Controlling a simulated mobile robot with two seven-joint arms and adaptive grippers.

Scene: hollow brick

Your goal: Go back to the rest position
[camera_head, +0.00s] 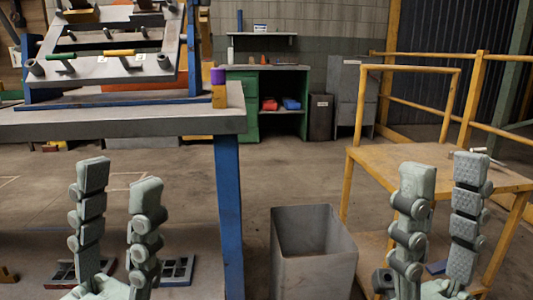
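My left gripper (119,186) stands at the lower left in the head view, its two grey-green fingers pointing up and spread apart. It is open and nothing shows between the fingers. My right gripper (444,174) stands at the lower right in the same pose, open and with nothing between its fingers. Both grippers are in front of the furniture in the picture and hold nothing. The fingers of the left overlap the floor below the grey table (120,124); those of the right overlap the yellow cart (510,181).
The table has a blue leg (229,215) and carries a tilted grey rack (110,72) with pegs. A purple-and-yellow object (218,88) stands at its right end. A grey open bin (313,262) stands between the grippers. A green workbench (246,100) is behind, across open floor.

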